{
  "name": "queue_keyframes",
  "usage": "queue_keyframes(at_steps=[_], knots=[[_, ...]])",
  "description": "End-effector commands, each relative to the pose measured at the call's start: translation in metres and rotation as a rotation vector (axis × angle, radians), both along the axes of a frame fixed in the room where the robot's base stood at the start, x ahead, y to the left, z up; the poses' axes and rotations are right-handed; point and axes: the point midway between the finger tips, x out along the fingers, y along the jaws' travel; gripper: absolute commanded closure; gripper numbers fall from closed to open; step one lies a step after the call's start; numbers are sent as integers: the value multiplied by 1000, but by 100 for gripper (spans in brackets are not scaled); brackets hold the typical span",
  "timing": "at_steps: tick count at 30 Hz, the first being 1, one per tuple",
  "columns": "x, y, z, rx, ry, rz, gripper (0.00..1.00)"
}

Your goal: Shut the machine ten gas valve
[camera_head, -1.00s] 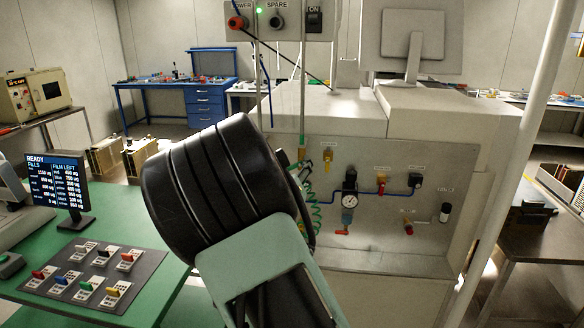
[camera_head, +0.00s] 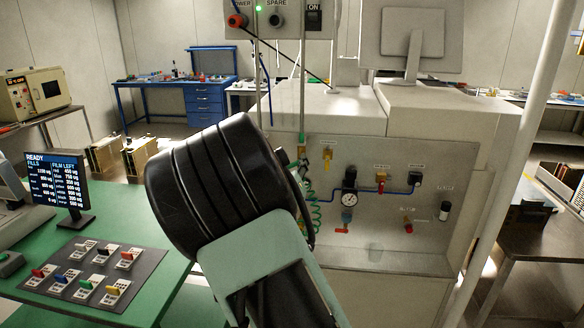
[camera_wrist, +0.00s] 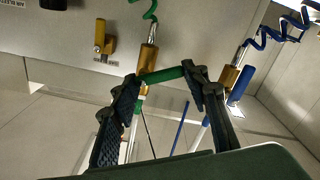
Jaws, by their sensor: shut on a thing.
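In the wrist view, a green lever (camera_wrist: 163,75) lies nearly level between my fingertips, below a brass valve body (camera_wrist: 148,57) with a green coiled hose above it. My gripper (camera_wrist: 161,82) is shut on this lever, one fingertip at each end. A second brass body (camera_wrist: 228,77) with a blue lever (camera_wrist: 238,87) and blue coiled hose is to the right; the blue lever is steeply tilted. No machine number is readable on either valve.
A brass-yellow fitting (camera_wrist: 104,40) is close left of the held valve. A green table (camera_head: 125,215) with a switch board is at left.

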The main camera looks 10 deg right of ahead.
Motion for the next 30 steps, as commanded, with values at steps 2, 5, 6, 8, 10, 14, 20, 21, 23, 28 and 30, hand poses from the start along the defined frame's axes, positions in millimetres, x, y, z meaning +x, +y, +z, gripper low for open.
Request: queue_keyframes(at_steps=[2, 5, 6, 8, 10, 14, 20, 21, 23, 28, 30], knots=[[0, 0, -1, 23, -8, -1, 82], [0, 0, -1, 66, -23, -1, 82], [0, 0, -1, 89, -30, 0, 82], [0, 0, 0, 125, -43, 0, 82], [0, 0, 0, 172, -58, 0, 82], [0, 0, 2, 261, -88, -1, 82], [0, 1, 5, 378, -124, 0, 82], [0, 0, 6, 397, -130, 0, 82], [0, 0, 7, 424, -139, 0, 82], [0, 0, 9, 471, -155, 0, 82], [0, 0, 10, 483, -158, 0, 82]])
